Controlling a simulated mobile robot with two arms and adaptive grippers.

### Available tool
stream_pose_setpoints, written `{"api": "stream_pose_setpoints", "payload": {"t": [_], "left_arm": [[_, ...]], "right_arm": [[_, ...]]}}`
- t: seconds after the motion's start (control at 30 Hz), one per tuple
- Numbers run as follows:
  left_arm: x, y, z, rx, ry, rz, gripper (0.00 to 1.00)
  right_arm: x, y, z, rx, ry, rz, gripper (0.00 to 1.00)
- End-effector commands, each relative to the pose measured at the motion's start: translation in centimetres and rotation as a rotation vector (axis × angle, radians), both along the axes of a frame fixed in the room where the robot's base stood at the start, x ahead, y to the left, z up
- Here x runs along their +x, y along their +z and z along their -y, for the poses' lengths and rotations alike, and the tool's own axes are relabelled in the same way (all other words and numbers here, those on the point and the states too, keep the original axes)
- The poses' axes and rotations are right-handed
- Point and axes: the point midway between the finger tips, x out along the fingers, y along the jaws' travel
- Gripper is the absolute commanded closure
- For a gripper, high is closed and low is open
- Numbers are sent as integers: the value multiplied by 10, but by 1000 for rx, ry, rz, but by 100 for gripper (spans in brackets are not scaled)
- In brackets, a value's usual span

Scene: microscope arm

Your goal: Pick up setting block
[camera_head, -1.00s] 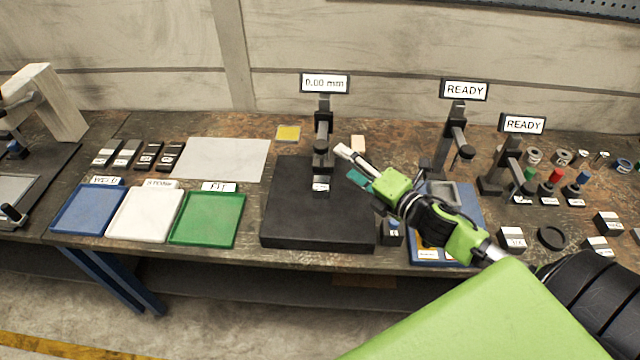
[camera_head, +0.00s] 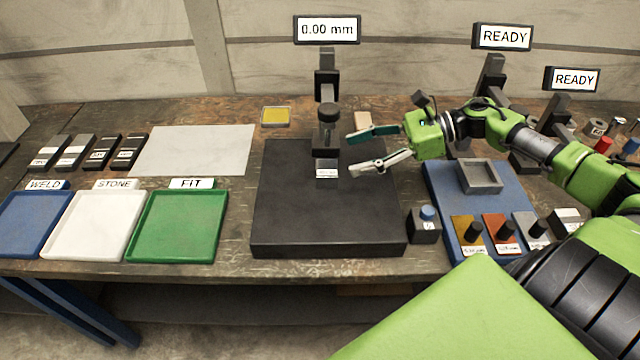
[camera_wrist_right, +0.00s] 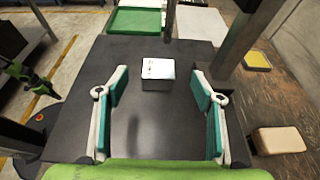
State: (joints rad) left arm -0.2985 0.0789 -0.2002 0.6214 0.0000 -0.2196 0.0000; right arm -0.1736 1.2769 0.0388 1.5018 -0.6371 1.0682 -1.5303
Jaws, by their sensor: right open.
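The setting block (camera_head: 327,173) is a small grey block with a white label, on the black plate (camera_head: 300,222) beneath the post of the gauge (camera_head: 326,130). In the right wrist view the block (camera_wrist_right: 158,73) sits ahead of the fingers, midway between them. My right gripper (camera_head: 362,152) is open and empty, with teal pads, just right of the block in the head view. It also shows open in the right wrist view (camera_wrist_right: 160,115). Nothing is between its pads.
The gauge display (camera_head: 326,30) reads 0.00 mm. Blue, white and green trays (camera_head: 178,227) stand left of the plate. A blue board (camera_head: 440,190) with a grey holder lies to the right. A beige block (camera_wrist_right: 279,140) lies near the plate's edge.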

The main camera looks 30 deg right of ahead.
Motion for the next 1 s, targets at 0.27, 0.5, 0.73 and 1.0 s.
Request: {"api": "stream_pose_setpoints", "payload": {"t": [0.27,0.5,0.73,1.0], "left_arm": [[-4,-19,0,0,-1,-6,100],[-4,-17,0,0,-1,-6,100],[-4,-6,0,0,-1,-6,100],[-4,2,0,0,0,-6,100]], "right_arm": [[0,-19,-1,-11,14,5,39],[8,-24,-15,-12,13,6,39],[15,-28,-36,-8,15,6,39],[28,-42,-60,-9,12,5,39]]}}
